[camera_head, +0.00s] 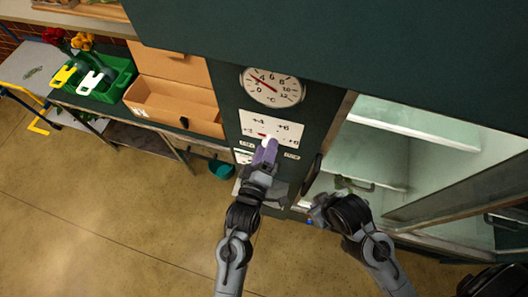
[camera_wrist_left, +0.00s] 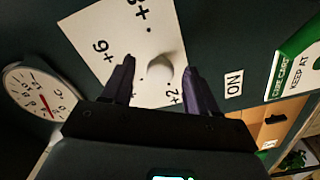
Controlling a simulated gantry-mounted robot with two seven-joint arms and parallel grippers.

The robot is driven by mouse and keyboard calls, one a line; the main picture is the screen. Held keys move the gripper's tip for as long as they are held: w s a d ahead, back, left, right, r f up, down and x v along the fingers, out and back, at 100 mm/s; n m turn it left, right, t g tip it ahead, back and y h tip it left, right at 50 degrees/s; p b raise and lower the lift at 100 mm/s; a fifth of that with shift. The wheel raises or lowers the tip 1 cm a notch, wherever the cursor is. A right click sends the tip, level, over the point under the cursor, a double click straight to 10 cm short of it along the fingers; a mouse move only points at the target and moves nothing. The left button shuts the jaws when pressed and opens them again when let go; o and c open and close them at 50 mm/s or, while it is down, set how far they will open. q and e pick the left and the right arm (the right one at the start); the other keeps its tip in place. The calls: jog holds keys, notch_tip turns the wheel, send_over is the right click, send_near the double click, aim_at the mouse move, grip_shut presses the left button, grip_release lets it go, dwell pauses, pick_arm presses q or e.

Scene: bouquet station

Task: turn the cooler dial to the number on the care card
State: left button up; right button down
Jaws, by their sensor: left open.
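A small red mark shows by the knob in the head view. The care card (camera_wrist_left: 295,75) is green and white and reads "KEEP AT"; its number is not readable. My right gripper (camera_head: 320,210) is by the cooler's open side, its fingers unclear.
A round gauge (camera_head: 272,87) with a red needle is above the panel. The lit cooler interior (camera_head: 370,150) with shelves is at right. An open cardboard box (camera_head: 175,103) and a green crate (camera_head: 122,78) stand on the bench at left. The floor is clear at lower left.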

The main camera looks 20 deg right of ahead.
pick_arm(q)
jog(key=b+v, duration=0.2)
jog(key=v, duration=0.9)
jog(key=shift+b, duration=0.35)
